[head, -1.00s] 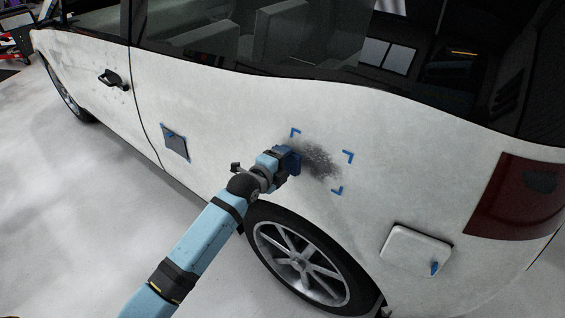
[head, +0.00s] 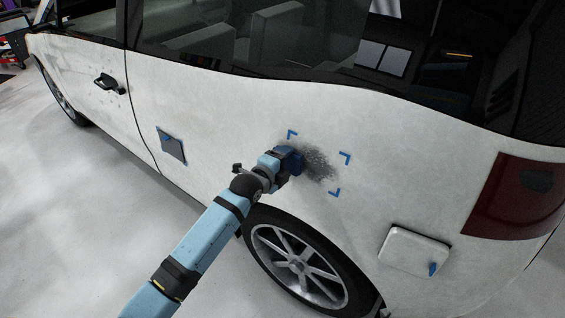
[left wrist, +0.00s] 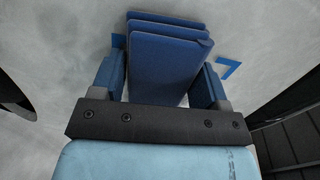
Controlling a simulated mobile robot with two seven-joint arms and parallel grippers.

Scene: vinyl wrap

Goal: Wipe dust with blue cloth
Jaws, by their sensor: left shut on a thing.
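My left gripper (head: 293,160) is shut on the blue cloth (head: 297,162), at the left edge of the dust patch on the white car panel. In the left wrist view the folded cloth (left wrist: 170,58) sits between the two fingers of the gripper (left wrist: 160,80). The dust (head: 318,166) is a dark grey speckled smear above the rear wheel. Blue corner marks (head: 345,159) frame it; the lower left one is hidden by my arm. I cannot tell whether the cloth touches the panel. My right gripper is not in view.
The rear wheel (head: 298,262) is below the arm. A white square flap (head: 414,250) with a blue tab is at lower right. A grey square (head: 171,146) with blue tape is on the panel at left. A door handle (head: 106,82) stands out farther left.

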